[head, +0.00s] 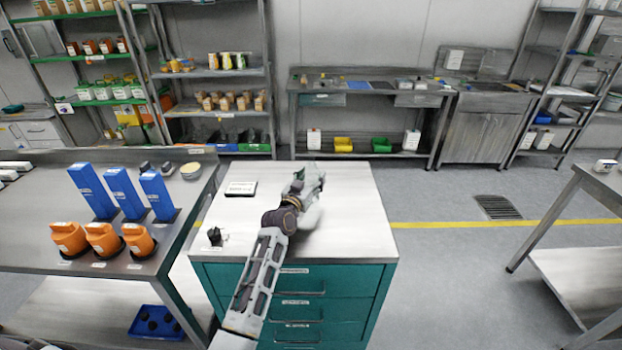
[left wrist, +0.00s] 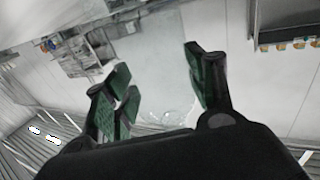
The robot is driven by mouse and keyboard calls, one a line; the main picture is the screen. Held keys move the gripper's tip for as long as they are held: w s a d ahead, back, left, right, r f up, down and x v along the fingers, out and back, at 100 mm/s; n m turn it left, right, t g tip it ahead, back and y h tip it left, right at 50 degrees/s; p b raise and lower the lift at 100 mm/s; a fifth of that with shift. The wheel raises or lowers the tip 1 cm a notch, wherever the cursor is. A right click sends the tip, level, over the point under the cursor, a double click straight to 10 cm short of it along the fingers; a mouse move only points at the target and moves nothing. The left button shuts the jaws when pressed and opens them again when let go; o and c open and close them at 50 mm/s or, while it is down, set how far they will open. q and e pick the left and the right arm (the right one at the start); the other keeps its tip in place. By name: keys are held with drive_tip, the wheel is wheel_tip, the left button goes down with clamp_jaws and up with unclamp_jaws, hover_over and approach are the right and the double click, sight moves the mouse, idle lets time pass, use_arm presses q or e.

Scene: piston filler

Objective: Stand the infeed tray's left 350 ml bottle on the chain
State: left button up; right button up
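My left gripper (head: 306,186) is above the top of the teal drawer cabinet. In the left wrist view its green-padded fingers (left wrist: 158,85) stand apart on either side of a pale, see-through form with faint rings near the palm. This looks like a clear bottle (left wrist: 162,75) between the pads. Its outline is faint, and I cannot read its size or any label. The infeed tray and the chain are not visible in either view. My right gripper is not in view.
The teal cabinet (head: 355,240) carries a white-topped small box (head: 241,188) and a small black item (head: 215,236). A steel table (head: 40,200) with orange containers and blue holders stands left. Another table (head: 590,190) stands right. Open floor (head: 450,270) lies between.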

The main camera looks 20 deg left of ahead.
sight(307, 182)
use_arm(q)
drive_tip(key=o, duration=0.4)
drive_tip(key=shift+r, duration=0.15)
drive_tip(key=shift+s, duration=0.25)
drive_tip(key=shift+s+a, duration=0.15)
drive_tip(key=shift+s, duration=1.05)
drive_tip(key=shift+s+a, duration=0.15)
drive_tip(key=shift+s, duration=1)
drive_tip(key=shift+s+a, duration=0.1)
drive_tip(key=shift+s, duration=1)
drive_tip(key=shift+s+a, duration=0.15)
drive_tip(key=shift+s, duration=1.55)
drive_tip(key=shift+s+a, duration=0.1)
drive_tip(key=shift+s, duration=0.45)
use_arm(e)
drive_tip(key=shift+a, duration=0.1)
